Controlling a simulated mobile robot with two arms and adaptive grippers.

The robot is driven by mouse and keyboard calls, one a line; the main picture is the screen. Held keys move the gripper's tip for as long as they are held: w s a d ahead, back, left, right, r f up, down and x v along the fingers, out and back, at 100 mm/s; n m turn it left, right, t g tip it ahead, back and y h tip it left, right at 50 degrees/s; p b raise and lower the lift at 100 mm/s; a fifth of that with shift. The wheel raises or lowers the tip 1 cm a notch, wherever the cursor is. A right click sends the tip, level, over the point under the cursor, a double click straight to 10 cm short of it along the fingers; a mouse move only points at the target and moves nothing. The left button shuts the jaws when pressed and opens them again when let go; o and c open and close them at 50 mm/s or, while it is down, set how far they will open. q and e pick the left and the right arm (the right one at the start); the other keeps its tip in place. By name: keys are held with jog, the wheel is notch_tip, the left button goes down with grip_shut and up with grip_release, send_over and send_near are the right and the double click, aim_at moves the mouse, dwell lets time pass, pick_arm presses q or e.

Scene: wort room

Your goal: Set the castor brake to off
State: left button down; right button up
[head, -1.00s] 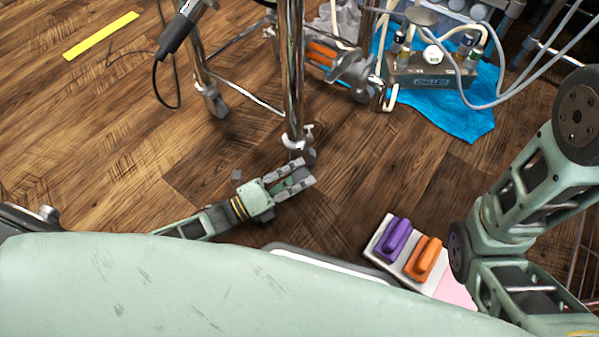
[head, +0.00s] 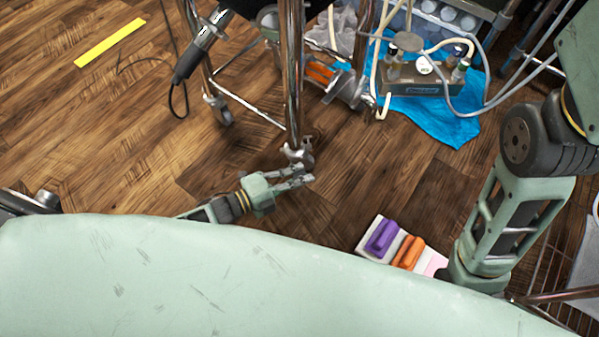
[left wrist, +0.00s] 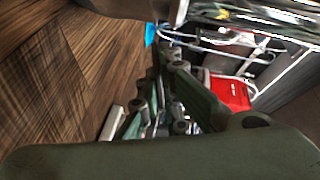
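A chrome stand leg (head: 292,80) comes down to a castor (head: 299,154) with a small metal lever in the head view. Whether the brake lever is up or down is too small to tell. My left gripper (head: 307,177) is just below the castor, fingers pointing right, with a narrow gap between them and nothing visible in it. I cannot tell whether a finger touches the castor. In the left wrist view the fingers (left wrist: 172,105) show partly behind my own wrist housing, and shiny chrome metal (left wrist: 250,12) crosses the top. My right gripper is out of view.
Another castor (head: 218,110) of the stand is behind left. A blue cloth (head: 450,125) carries a grey device (head: 425,80) with hoses. A white tray with a purple block (head: 382,237) and an orange block (head: 409,252) lies front right. A yellow strip (head: 110,42) lies far left.

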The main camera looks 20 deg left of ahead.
pick_arm(q)
jog(key=shift+a+n, duration=0.1)
jog(key=shift+n, duration=0.2)
jog(key=c, duration=2)
grip_release()
jog(key=v, duration=1.2)
jog(key=shift+r, duration=0.15)
